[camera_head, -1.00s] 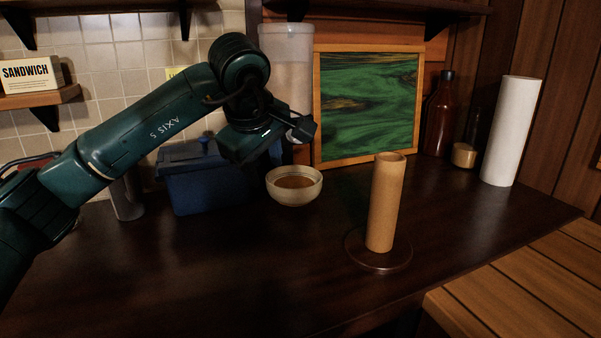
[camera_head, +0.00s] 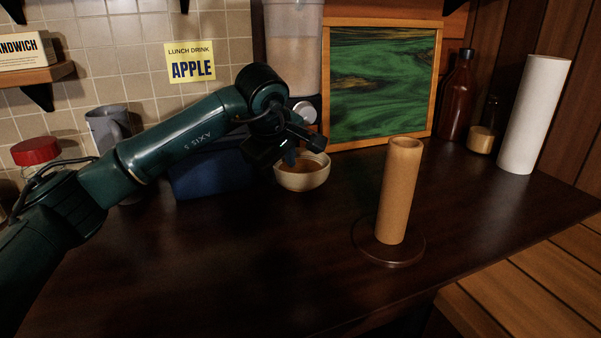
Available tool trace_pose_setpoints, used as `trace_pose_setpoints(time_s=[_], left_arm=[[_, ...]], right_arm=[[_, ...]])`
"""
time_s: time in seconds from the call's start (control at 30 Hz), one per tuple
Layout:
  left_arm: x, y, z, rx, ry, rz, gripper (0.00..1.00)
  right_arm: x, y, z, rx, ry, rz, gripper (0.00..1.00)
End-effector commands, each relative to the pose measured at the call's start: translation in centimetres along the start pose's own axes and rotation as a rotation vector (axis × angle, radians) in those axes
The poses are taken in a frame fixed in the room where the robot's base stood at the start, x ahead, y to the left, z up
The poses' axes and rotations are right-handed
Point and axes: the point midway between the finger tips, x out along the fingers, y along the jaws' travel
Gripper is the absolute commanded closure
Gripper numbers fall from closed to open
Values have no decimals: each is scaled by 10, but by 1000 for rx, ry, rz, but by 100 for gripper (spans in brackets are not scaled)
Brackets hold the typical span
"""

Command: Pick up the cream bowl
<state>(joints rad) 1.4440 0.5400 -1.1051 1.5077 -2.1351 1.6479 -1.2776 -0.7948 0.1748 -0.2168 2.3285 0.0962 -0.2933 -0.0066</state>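The cream bowl (camera_head: 303,180) stands upright on the dark counter, near the middle of the head view, with something brown inside. My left arm comes in from the left, and its gripper (camera_head: 297,158) is over the bowl's left and back rim, pointing down. The gripper hides part of the rim and the inside. Its fingers are dark and small here, so I cannot tell whether they are apart or touch the bowl. My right gripper is not in the view.
A brown cardboard tube (camera_head: 399,195) stands on a round base right of the bowl. A blue box (camera_head: 212,177) is behind my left arm. A framed green picture (camera_head: 381,85), a dark bottle (camera_head: 458,97) and a white roll (camera_head: 535,115) stand behind. The front counter is clear.

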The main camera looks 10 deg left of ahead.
Motion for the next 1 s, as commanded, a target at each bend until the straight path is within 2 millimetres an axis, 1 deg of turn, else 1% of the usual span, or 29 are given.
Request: trace_pose_setpoints(time_s=[0.1,0.23,0.3,0.47,0.57,0.9,0.97,1.0], left_arm=[[20,-2,-2,-1,-3,-5,60],[37,-1,-1,1,-3,-3,60],[41,-1,-1,2,-2,-1,60],[41,-1,-2,2,-2,0,60],[41,-1,-2,2,-2,0,67],[41,-1,-2,1,-1,0,94],[41,-1,-2,1,-1,0,99],[41,-1,-2,1,-1,0,100]], right_arm=[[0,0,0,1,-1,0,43],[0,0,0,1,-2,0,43],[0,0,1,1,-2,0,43],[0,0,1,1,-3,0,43],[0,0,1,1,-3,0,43],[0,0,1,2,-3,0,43],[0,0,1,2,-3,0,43],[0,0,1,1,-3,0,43]])
